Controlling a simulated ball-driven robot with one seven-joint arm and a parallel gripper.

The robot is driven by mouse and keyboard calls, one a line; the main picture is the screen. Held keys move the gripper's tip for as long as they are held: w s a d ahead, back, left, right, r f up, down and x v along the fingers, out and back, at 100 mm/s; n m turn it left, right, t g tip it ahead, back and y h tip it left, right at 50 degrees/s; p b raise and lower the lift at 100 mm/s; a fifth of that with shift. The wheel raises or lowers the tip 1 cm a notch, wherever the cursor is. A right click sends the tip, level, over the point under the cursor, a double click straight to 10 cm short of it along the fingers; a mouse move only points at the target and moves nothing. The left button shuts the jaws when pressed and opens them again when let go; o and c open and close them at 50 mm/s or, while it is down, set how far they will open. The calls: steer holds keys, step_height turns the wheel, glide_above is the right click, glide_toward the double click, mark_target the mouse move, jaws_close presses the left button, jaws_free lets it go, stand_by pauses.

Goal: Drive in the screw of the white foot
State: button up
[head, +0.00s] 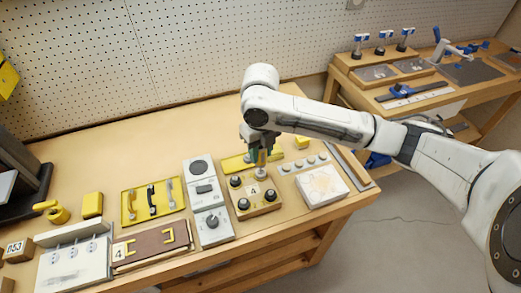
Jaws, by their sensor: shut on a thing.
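A wooden block (257,207) marked 4 stands near the front edge of the bench. Black round feet sit at its back left (236,181), front left (243,204) and front right (270,195). The white foot (261,174) is at its back right corner, partly hidden by what is above it. My gripper (260,154) points down right over the white foot. It is shut on a small upright tool, mostly hidden between the fingers, perhaps a screwdriver. The screw is too small to make out. I cannot tell whether the tool touches it.
A yellow plate (237,163) lies just behind the block. A grey panel with a dial (211,224) is to its left, and a white box (321,186) to its right. A yellow tray with handles (130,218) lies farther left. Bare bench top is free at the back.

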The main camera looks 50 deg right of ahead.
steer(key=shift+r+p, duration=1.95)
steer(key=shift+r, duration=0.95)
